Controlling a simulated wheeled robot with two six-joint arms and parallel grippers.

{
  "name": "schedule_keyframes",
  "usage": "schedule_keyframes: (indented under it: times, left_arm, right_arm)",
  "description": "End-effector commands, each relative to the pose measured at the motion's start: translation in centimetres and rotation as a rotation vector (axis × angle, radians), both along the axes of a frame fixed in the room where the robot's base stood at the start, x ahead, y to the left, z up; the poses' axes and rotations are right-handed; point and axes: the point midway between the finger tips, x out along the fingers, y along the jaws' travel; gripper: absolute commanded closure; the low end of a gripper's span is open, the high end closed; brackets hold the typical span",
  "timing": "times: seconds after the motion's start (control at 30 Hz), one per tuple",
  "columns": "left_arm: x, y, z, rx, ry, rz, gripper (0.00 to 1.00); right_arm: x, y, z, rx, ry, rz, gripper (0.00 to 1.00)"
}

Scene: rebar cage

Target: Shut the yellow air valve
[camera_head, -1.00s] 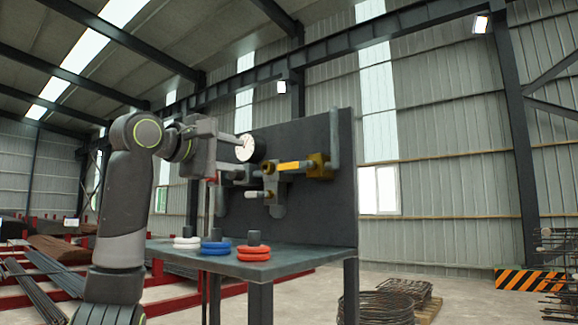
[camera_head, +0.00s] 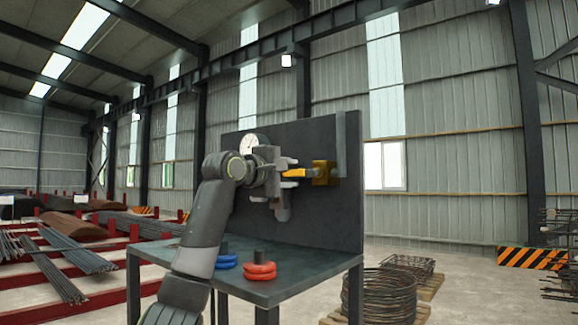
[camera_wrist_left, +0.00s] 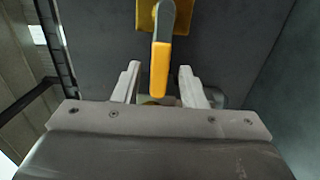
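The yellow air valve has a yellow block body (camera_head: 325,173) on the dark upright panel, with a yellow lever (camera_head: 294,173) pointing left and level in the head view. My left gripper (camera_head: 284,168) is right by the lever's free end and partly hides it. In the left wrist view the lever (camera_wrist_left: 160,68) has a yellow grip and a grey root, and its end lies between the two spread fingers of my left gripper (camera_wrist_left: 159,76). Gaps show on both sides, so the fingers look apart from it. My right gripper is not in view.
A round gauge (camera_head: 249,143) sits on the panel (camera_head: 300,215) behind my left arm. Blue rings (camera_head: 226,262) and red rings (camera_head: 260,271) lie around posts on the table (camera_head: 285,288). A grey pipe (camera_head: 341,145) stands right of the valve.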

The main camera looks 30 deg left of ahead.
Motion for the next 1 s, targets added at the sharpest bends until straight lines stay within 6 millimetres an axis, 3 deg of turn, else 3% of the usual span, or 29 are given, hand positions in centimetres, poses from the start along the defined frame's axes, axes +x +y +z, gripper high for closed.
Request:
schedule_keyframes:
  times: [0.33,0.63,1.0]
  left_arm:
    - [0.34,-0.02,-0.06,0.0,0.0,0.001,0.62]
    - [0.32,-0.02,-0.05,0.0,0.0,0.0,1.0]
    - [0.56,-0.05,-0.06,0.004,0.002,0.0,1.0]
  right_arm:
    - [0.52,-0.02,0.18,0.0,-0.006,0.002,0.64]
    - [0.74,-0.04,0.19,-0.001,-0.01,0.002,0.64]
    - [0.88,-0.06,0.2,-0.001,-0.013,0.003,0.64]
